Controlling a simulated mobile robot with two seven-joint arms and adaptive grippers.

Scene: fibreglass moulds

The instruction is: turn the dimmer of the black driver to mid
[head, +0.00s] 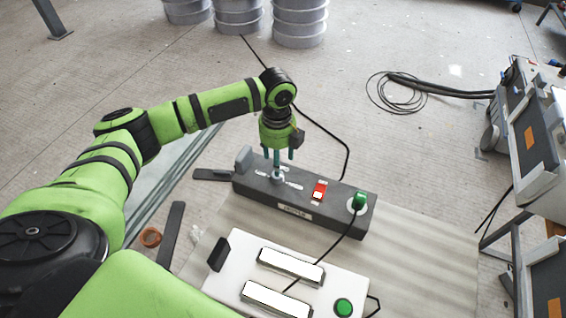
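The black driver (335,215) is a long dark box lying on a pale board. A small light knob (278,178), apparently its dimmer, sits on its top towards the left, among white markings. A lit red switch (319,191) is right of it, and a green plug (359,201) stands at the right end. My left gripper (278,163) points down over the knob, its teal fingers at or just above it. They partly hide the knob, so its setting, any contact and the finger gap are unclear. My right gripper is out of view.
A white panel (225,285) with two bright lamps and a green button (343,307) lies in front of the driver. A black cable runs between them. Grey equipment (545,150) stands at the right, with coiled cable (405,92) behind. Open floor lies beyond the driver.

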